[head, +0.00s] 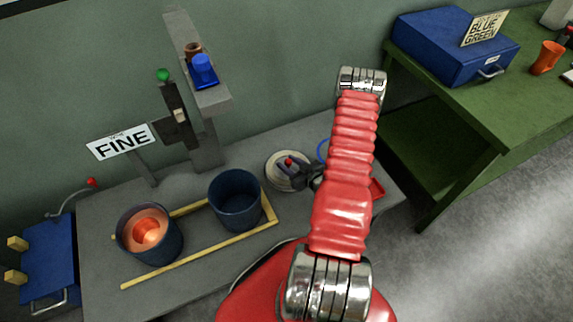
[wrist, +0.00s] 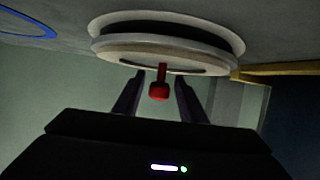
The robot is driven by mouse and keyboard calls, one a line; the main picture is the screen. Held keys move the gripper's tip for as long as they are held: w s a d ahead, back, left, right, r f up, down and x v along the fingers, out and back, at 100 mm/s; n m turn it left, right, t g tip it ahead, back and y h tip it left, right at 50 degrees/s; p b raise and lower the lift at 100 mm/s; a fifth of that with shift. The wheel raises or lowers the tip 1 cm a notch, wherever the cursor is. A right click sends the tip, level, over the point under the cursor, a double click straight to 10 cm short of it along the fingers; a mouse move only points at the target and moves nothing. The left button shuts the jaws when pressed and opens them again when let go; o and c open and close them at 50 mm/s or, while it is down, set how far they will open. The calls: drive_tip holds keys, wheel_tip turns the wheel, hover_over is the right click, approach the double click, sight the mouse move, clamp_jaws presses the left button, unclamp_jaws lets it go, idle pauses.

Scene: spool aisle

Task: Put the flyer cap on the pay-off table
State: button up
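A pale round disc with a red knob, which looks like the flyer cap (head: 273,174), rests on the grey bench (head: 110,215). In the wrist view the scene is upside down, and the cap (wrist: 165,49) lies on a wider pale disc (wrist: 235,28), its red knob (wrist: 159,90) pointing away from the bench. My gripper (head: 297,172) is at the cap, and its fingers (wrist: 161,78) stand apart on either side of the knob, with gaps visible. No label shows which surface is the pay-off table; a green table (head: 505,110) stands at the right.
A yellow frame (head: 200,252) holds two dark buckets, the left one (head: 150,250) with an orange spool inside. A "FINE" sign (head: 124,142) and a grey post (head: 203,140) stand behind. A blue case (head: 445,48) sits on the green table. A blue ring (head: 322,150) is partly hidden.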

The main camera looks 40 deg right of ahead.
drive_tip(key=shift+o, duration=0.2)
drive_tip(key=shift+s+r, duration=0.25)
drive_tip(key=shift+s, duration=0.25)
drive_tip(key=v, duration=1.1)
drive_tip(key=shift+s, duration=0.15)
idle(0.5)
